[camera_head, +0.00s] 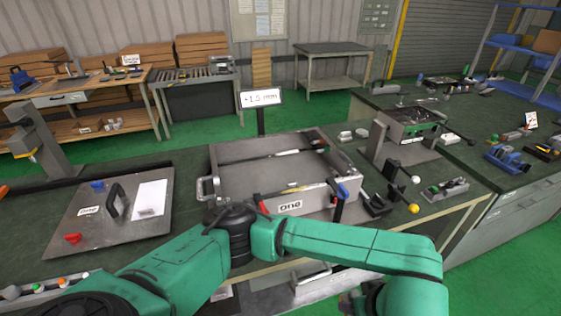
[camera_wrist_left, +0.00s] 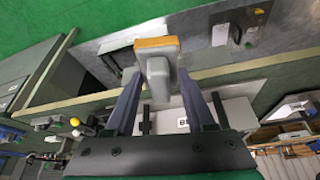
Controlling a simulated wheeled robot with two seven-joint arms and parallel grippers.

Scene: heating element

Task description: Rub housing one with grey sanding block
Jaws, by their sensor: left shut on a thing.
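Housing one (camera_head: 235,178) is an open grey metal tray-like box on the green-topped bench in the head view, with a white "one" label on its front wall. My left arm crosses in front of the housing and bends down at the lower right. In the left wrist view my left gripper (camera_wrist_left: 157,92) is shut on the grey sanding block (camera_wrist_left: 158,75), which has an orange-brown face at its far end. The block appears clear of the surfaces around it. My right gripper is not in view.
A flat metal plate (camera_head: 85,230) with a black handle and a "one" label lies left of the housing. A display (camera_head: 261,98) reading about +1.5 mm stands behind it. A metal fixture (camera_head: 408,125) and small parts with yellow and white knobs stand to the right.

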